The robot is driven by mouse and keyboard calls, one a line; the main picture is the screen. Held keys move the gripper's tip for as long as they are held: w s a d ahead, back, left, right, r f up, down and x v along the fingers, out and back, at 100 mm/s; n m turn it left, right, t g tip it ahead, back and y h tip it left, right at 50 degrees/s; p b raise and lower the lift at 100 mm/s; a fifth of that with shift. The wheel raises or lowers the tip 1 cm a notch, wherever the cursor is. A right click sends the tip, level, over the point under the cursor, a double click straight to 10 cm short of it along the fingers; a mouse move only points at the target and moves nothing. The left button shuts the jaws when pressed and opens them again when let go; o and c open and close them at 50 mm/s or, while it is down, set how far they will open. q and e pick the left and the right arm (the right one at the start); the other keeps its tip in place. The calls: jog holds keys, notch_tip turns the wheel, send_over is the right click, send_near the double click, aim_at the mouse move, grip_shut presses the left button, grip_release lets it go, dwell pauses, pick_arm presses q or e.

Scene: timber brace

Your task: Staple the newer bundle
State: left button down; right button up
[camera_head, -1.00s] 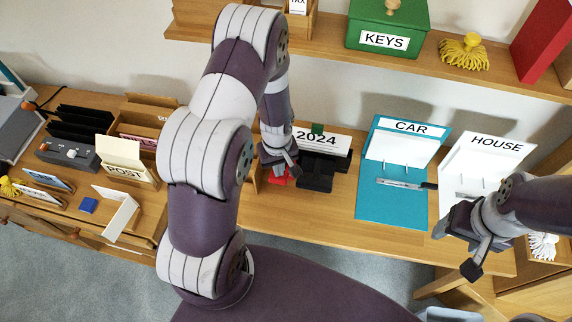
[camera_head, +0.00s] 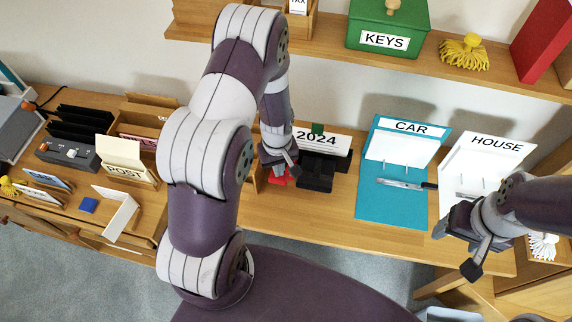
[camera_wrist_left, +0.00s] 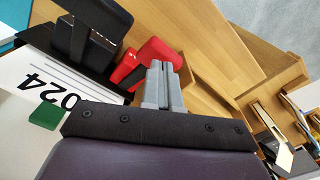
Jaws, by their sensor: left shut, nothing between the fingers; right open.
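A white bundle labelled 2024 (camera_head: 322,138), with a green clip on top, stands on the desk behind a black device (camera_head: 316,175). A red stapler-like object (camera_head: 279,178) sits left of that device, partly hidden by my left gripper (camera_head: 290,170). In the left wrist view, my left gripper (camera_wrist_left: 163,84) is shut and empty, its fingertips over or against the red object (camera_wrist_left: 148,62); I cannot tell if they touch. The black device (camera_wrist_left: 92,38) and 2024 bundle (camera_wrist_left: 35,88) are beside it. No other year label is readable. My right gripper (camera_head: 456,248) is open at the desk's right front.
A blue CAR folder (camera_head: 392,205) and a white HOUSE folder (camera_head: 485,148) are at the right. A shelf with a green KEYS box (camera_head: 388,25) overhangs the back.

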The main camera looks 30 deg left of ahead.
aim_at(278, 181)
pick_arm(q)
jog(key=shift+f+b, duration=1.65)
jog(key=shift+f, duration=0.65)
jog(key=shift+s, duration=0.1)
jog(key=shift+s+d+f+b, duration=0.1)
jog(key=shift+s+f+b, duration=0.3)
jog(key=shift+f, duration=0.25)
notch_tip(278, 181, up, 9)
jog(key=p, duration=0.8)
jog(key=shift+r, duration=0.15)
